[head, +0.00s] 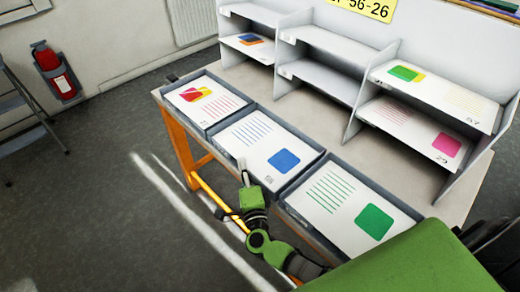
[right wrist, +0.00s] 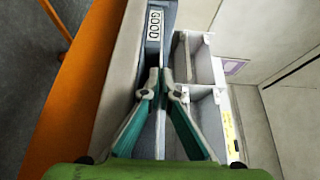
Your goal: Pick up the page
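Three pages lie flat in grey trays on the table. The left page (head: 207,95) has red and yellow shapes with pink lines. The middle page (head: 254,140) has blue lines and a blue block. The right page (head: 343,196) has green lines and a green block. My right gripper (head: 241,170) is at the front edge of the middle tray (head: 228,150), close beside its page. In the right wrist view, the right gripper (right wrist: 161,85) has its fingertips close together; whether they are apart, or on anything, is unclear. My left gripper is not in view.
A grey shelf unit (head: 345,55) stands at the back of the table (head: 425,172), with more pages in its right compartments (head: 420,125). A tray in the wrist view carries a GOOD label (right wrist: 154,26). Orange table legs (head: 182,150) stand below. A red extinguisher (head: 55,70) hangs far left.

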